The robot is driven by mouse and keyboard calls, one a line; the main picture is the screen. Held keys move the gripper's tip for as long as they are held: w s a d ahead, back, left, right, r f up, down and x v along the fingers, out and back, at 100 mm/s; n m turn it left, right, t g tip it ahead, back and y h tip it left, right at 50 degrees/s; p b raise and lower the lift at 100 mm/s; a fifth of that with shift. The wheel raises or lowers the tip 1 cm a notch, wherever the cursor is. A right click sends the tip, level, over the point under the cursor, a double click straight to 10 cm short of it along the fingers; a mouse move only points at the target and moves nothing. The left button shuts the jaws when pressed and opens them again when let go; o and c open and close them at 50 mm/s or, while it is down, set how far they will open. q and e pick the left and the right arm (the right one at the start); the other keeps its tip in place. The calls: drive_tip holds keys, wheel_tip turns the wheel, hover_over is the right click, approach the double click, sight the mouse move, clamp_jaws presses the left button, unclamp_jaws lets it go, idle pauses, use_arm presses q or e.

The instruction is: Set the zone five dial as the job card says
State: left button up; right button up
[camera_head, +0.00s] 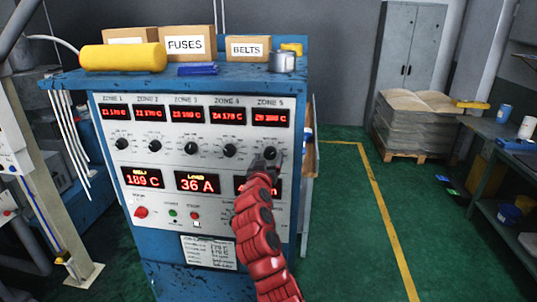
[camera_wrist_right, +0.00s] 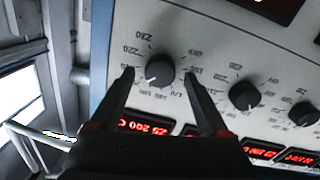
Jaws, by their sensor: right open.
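The zone five dial (camera_head: 270,153) is a black round knob at the right end of the dial row on the control panel. It shows clearly in the right wrist view (camera_wrist_right: 161,70), with a white mark at its lower left and a number scale that appears upside down. My right gripper (camera_wrist_right: 159,74) is open, with one finger on each side of this knob; contact is unclear. In the head view my right gripper (camera_head: 263,162) partly covers the dial. The red zone five display (camera_wrist_right: 146,126) reads Z5 200 C. A printed sheet (camera_head: 209,251), too small to read, is on the cabinet front.
The zone four dial (camera_head: 229,150) is just left of the zone five dial. Boxes, a yellow roll (camera_head: 122,57) and a metal cup (camera_head: 282,62) sit on the cabinet top (camera_head: 235,68). The green floor (camera_head: 345,220) right of the cabinet is open.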

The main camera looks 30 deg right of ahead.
drive_tip(key=shift+w+d+r, duration=0.1)
drive_tip(key=shift+w+d, duration=0.1)
drive_tip(key=shift+w, duration=0.1)
clamp_jaws()
idle(0.4)
